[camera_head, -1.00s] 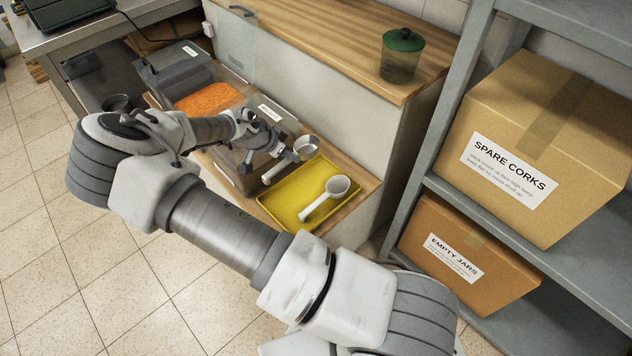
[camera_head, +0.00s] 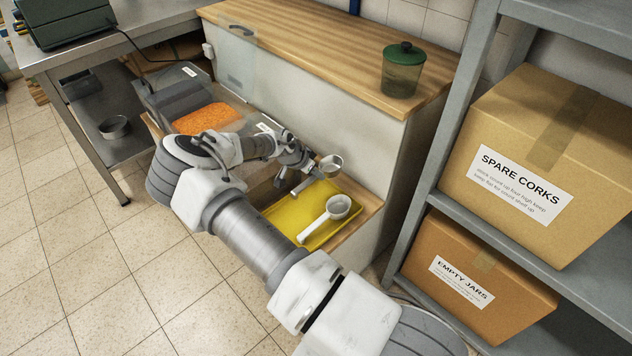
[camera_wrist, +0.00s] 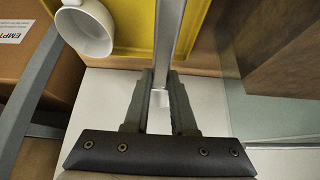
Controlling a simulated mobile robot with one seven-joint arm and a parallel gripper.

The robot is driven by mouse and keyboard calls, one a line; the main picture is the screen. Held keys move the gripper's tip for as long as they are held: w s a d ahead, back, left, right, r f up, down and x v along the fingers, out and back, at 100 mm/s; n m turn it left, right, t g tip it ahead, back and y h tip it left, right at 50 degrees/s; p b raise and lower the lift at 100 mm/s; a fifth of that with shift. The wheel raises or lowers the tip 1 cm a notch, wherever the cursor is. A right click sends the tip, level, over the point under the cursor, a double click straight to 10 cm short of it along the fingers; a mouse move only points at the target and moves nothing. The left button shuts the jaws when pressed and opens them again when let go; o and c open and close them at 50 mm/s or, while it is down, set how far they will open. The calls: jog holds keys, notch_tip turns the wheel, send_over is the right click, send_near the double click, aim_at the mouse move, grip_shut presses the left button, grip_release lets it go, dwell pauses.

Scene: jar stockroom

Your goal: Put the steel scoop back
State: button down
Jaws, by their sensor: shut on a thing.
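My gripper (camera_head: 307,168) is shut on the steel scoop (camera_head: 332,165) and holds it by its handle, with the bowl to the right. In the wrist view the jaws (camera_wrist: 160,100) grip the steel handle (camera_wrist: 168,40); the steel bowl is out of that view. In the head view the scoop overlaps the back edge of a yellow tray (camera_head: 310,238); I cannot tell its height above it. A white scoop (camera_head: 338,207) lies in the tray, and shows in the wrist view too (camera_wrist: 88,28).
A bin of orange contents (camera_head: 207,117) and other clear bins stand left of the tray, partly hidden by my arm. A wooden counter with a green-lidded jar (camera_head: 402,72) rises behind. A grey shelf with a SPARE CORKS box (camera_head: 545,170) and EMPTY JARS box (camera_head: 475,270) stands right.

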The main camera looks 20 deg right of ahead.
aim_at(312, 177)
jog(key=shift+f+b, duration=0.45)
jog(key=shift+f, duration=1.05)
jog(key=shift+f+b, duration=0.35)
jog(key=shift+f, duration=0.05)
jog(key=c, duration=0.7)
grip_release()
jog(key=shift+r, duration=0.1)
jog(key=shift+c, duration=0.2)
